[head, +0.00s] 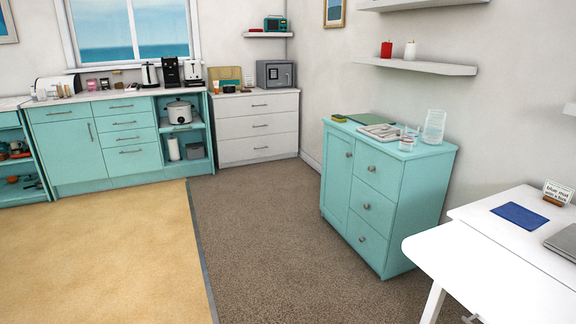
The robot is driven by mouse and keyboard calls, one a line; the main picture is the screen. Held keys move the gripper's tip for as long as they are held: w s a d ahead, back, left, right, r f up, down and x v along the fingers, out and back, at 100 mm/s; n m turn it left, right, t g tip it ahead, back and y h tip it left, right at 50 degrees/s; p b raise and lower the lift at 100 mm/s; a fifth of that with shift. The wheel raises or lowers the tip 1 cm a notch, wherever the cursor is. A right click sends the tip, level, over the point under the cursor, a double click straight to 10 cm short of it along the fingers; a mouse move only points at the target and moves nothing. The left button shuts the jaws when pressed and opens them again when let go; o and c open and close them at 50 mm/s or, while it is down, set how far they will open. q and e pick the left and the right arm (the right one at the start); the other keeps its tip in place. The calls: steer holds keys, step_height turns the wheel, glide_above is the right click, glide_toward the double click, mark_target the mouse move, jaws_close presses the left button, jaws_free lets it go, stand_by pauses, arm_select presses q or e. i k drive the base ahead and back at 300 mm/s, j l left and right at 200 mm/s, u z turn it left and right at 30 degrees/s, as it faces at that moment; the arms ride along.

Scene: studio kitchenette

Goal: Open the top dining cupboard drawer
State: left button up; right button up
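A teal cupboard (424,200), which I take to be the dining cupboard, stands against the right wall. Its front has a door (336,176) on the left and a column of three drawers on the right. The top drawer (384,178) is shut, with a round grey knob (371,168). The middle drawer (374,209) and the bottom drawer (369,241) are also shut. Neither of my grippers is in view.
Papers (380,131), glasses and a clear container (434,126) stand on the cupboard's top. A white desk (490,275) juts out at the lower right, near the cupboard. Brown carpet (270,235) in front is clear. White drawers (258,127) and kitchen units line the back.

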mark_target(383, 172)
steer(key=i+j+u, duration=0.1)
steer(key=i, duration=0.5)
steer(key=i+j+u, duration=0.1)
steer(key=i+j, duration=0.2)
steer(key=i, duration=0.3)
steer(key=i+j+u, duration=0.1)
steer(key=i, duration=0.5)
steer(key=i+z, duration=0.45)
steer(key=i, duration=0.4)
steer(key=i+j+z, duration=0.15)
steer(key=i+z, duration=0.25)
steer(key=i, duration=0.45)
